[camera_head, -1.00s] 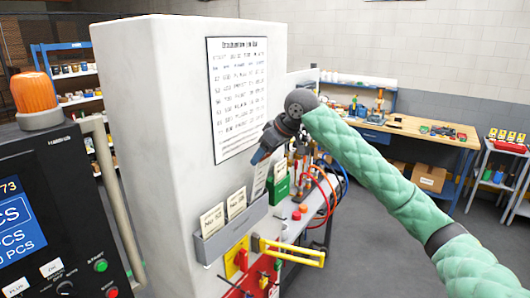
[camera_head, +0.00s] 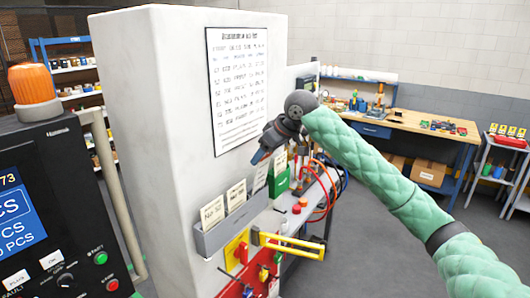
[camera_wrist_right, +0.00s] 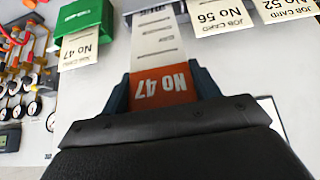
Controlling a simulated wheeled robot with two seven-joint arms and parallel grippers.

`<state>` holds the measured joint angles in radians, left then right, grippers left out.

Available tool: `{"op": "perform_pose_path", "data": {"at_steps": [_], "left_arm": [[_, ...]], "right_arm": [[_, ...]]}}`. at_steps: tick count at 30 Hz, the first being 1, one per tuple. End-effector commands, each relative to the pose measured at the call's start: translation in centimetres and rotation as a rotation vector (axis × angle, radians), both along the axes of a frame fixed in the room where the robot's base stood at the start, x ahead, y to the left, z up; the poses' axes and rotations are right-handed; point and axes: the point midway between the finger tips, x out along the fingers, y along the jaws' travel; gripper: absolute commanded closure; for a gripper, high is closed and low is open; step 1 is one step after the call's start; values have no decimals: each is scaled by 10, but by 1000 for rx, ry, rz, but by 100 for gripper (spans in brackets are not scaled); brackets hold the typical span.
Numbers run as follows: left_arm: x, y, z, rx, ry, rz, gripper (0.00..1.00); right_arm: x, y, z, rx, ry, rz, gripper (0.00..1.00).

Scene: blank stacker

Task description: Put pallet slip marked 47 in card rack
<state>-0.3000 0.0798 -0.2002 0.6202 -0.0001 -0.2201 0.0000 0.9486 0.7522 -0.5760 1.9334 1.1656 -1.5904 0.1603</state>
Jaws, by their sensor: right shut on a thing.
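My right gripper (camera_head: 258,157) is shut on the pallet slip marked 47 (camera_wrist_right: 165,85), seen in the right wrist view as a white strip with an orange band. The slip reaches away from the jaws toward the wall. The grey card rack (camera_head: 232,232) hangs on the white cabinet below and left of the gripper. It holds job card 52 (camera_head: 212,212) and job card 56 (camera_head: 236,196). A pale card (camera_head: 261,177) stands below the jaws at the rack's right end; I cannot tell if it is the held slip. My left gripper is not in view.
A green holder (camera_head: 279,184) right of the rack bears a job card marked 47 (camera_wrist_right: 79,47). A yellow handle (camera_head: 290,246) sticks out below the rack. Red and blue hoses (camera_head: 328,190) hang to the right. A control console (camera_head: 50,200) stands at left.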

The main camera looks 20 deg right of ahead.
Motion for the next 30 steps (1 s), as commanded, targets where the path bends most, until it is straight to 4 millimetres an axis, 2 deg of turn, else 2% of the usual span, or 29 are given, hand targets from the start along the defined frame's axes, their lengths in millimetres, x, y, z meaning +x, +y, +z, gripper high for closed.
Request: {"op": "perform_pose_path", "data": {"at_steps": [11, 12, 15, 24, 30], "left_arm": [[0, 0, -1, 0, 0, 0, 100], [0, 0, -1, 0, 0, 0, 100], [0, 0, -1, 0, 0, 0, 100], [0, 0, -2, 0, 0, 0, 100], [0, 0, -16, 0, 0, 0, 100]], "right_arm": [[0, 0, -3, 0, 0, 0, 72], [0, 0, -3, 0, 0, 0, 31], [0, 0, -3, 0, 0, 0, 13], [-1, 0, -2, 0, 0, 0, 13], [-9, -8, 11, 0, -2, 0, 13]]}}
